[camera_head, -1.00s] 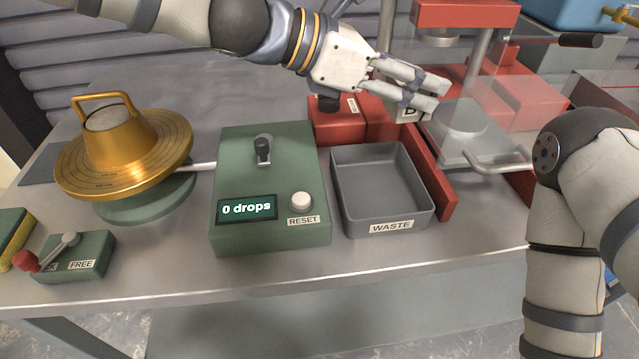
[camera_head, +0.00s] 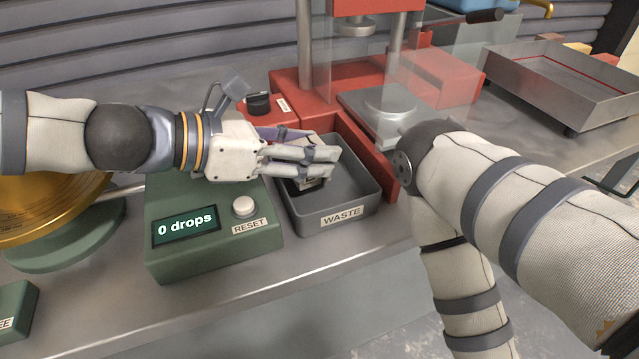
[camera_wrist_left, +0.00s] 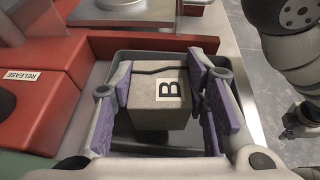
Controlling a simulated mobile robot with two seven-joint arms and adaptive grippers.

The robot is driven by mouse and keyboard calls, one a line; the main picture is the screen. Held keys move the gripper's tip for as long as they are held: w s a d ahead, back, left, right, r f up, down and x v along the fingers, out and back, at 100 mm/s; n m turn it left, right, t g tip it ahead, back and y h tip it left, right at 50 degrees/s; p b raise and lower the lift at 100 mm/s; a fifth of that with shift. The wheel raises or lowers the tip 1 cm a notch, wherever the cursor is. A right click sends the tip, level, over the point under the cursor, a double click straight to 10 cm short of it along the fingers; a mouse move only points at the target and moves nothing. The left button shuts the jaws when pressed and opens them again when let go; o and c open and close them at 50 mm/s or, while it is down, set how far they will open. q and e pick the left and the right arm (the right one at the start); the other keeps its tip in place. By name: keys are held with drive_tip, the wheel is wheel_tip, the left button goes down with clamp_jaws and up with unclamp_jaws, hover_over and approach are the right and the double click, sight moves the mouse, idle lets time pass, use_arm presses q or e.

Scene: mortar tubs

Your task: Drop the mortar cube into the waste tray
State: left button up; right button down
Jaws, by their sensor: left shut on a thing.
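The mortar cube (camera_wrist_left: 150,118) is grey-beige, with a white label "B" and a dark crack line across its top in the left wrist view. My left gripper (camera_head: 322,162) is shut on the cube, one finger pad on each side. I cannot tell whether the cube touches the tray floor. My right gripper is out of view.
The green counter box (camera_head: 165,256) reading "0 drops" stands left of the tray. The red press (camera_head: 362,150) rises behind and right of it, with a clear shield. A metal tray (camera_head: 560,85) sits at the back right. My right forearm hangs right of the waste tray.

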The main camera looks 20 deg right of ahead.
use_arm(q)
drive_tip(key=shift+r, duration=0.15)
drive_tip(key=o, duration=1.5)
drive_tip(key=shift+c, duration=0.2)
drive_tip(key=v, duration=1.2)
